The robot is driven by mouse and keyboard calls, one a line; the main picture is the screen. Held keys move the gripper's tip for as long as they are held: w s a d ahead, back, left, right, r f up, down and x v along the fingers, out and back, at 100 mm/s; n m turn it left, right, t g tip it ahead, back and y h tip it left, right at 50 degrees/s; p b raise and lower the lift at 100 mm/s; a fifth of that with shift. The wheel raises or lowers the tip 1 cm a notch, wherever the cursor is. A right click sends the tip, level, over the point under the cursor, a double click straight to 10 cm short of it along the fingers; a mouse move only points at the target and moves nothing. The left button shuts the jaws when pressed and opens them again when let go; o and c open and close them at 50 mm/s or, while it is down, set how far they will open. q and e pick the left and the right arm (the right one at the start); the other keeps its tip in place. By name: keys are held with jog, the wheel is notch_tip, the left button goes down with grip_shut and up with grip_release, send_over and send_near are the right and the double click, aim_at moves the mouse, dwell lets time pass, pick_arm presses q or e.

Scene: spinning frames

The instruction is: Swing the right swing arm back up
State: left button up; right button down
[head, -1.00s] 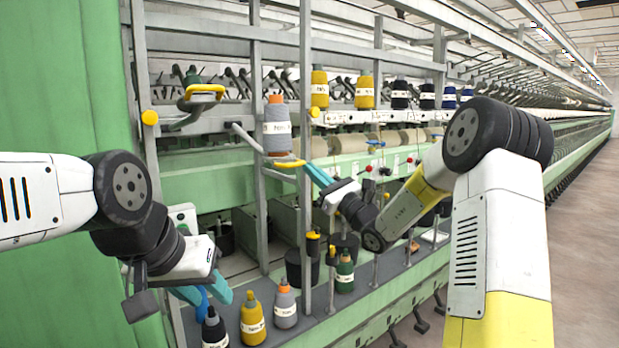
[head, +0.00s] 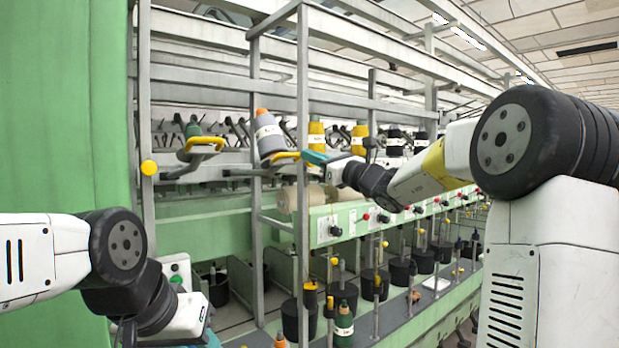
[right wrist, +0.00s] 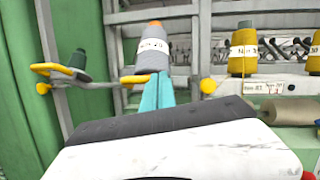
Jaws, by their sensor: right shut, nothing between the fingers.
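The right swing arm's yellow handle (head: 286,155) stands near the top of the frame post in the head view, about level with the left arm's handle. A grey bobbin with an orange tip (head: 268,133) sits on this arm, tilted a little. My right gripper (head: 313,157) is shut and empty, its teal fingertips at the handle's right end. In the right wrist view the fingers (right wrist: 157,93) overlap the bobbin's lower part, beside the handle (right wrist: 134,79); whether they touch is unclear. My left gripper (head: 208,341) is mostly cut off at the bottom edge.
The left swing arm's yellow handle (head: 206,142) and dark green bobbin (head: 193,127) are to the left. Grey posts (head: 303,200) stand close to my right gripper. Several yellow bobbins (head: 316,134) line the shelf behind. Pots and a green bobbin (head: 343,325) stand below.

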jog(key=shift+w+a+r, duration=0.15)
jog(key=shift+a+r, duration=0.05)
jog(key=shift+r, duration=0.75)
jog(key=shift+w+a+r, duration=0.1)
jog(key=shift+a+r, duration=0.05)
jog(key=shift+r, duration=0.75)
jog(key=shift+f, duration=0.1)
